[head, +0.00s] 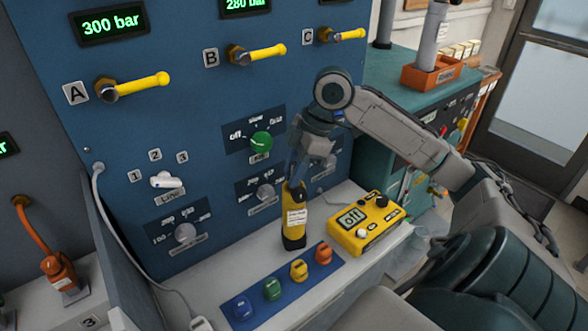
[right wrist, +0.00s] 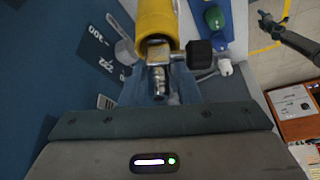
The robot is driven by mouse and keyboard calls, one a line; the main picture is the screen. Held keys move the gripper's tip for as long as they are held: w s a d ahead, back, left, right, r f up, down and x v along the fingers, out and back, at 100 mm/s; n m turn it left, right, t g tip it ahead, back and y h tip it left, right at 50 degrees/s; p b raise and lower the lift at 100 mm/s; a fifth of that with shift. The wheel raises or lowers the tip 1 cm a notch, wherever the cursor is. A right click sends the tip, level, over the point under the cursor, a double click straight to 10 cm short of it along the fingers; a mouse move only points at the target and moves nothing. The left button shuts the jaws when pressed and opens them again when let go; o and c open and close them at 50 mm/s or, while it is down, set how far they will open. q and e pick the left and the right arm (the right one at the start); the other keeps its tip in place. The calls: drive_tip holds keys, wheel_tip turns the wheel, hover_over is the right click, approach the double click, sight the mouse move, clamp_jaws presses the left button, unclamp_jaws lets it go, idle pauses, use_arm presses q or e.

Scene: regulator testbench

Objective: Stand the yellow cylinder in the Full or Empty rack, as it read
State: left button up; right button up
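The yellow cylinder (head: 294,228) with a white label and dark base band is upright at the front of the blue panel, on or just above the white ledge. Its yellow body (right wrist: 156,22), metal valve and black knob show in the right wrist view. My right gripper (head: 297,178) is at its top, with the fingers (right wrist: 161,88) either side of the valve stem, apparently shut on it. An orange rack (head: 424,77) with a grey cylinder stands on the green bench; its label is unreadable. A dark arm end (right wrist: 268,20), probably my left gripper, is small at the upper right.
A yellow tester (head: 369,222) reading "off" stands right of the cylinder. A blue strip (head: 247,290) with several coloured caps lies in front. The blue panel (head: 215,90) with valve handles A, B, C rises behind. A pale hose hangs at the left.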

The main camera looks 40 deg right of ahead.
drive_tip(key=shift+x, duration=1)
drive_tip(key=shift+r, duration=0.1)
clamp_jaws()
idle(0.6)
